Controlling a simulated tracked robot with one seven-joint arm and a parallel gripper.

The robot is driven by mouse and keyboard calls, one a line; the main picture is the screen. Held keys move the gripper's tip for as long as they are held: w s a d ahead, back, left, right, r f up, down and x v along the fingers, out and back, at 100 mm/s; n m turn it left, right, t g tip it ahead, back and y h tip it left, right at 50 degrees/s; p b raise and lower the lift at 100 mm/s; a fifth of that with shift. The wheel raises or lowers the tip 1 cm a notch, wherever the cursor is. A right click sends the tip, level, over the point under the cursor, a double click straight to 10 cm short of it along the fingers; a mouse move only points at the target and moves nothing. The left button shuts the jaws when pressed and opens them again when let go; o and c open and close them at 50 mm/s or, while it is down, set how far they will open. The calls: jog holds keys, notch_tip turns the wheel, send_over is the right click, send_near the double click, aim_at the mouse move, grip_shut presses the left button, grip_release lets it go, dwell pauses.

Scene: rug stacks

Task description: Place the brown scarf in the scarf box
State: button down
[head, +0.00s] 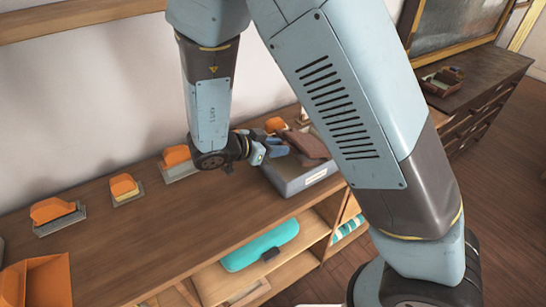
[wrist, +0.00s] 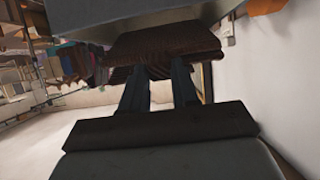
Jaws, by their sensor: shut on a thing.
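The brown scarf (head: 307,145) is a folded dark brown cloth. In the head view it is at the grey scarf box (head: 288,184), over the box's opening; I cannot tell whether it touches the bottom. The box stands on the wooden shelf top and has a pale label on its front. My gripper (head: 277,149) is at the left part of the box, shut on the scarf. In the wrist view the scarf (wrist: 165,45) lies between and beyond the fingertips (wrist: 160,82), with a grey surface close beside it. My arm hides the right side of the box.
Several orange holders on small stands (head: 57,212) line the shelf top (head: 150,235) to the left. A teal case (head: 260,246) lies on the lower shelf. A dark cabinet (head: 480,95) stands at the right. The shelf top's front strip is clear.

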jog(key=shift+f, duration=2)
jog(key=c, duration=0.8)
grip_release()
jog(key=shift+c, duration=0.2)
jog(key=v, duration=1.2)
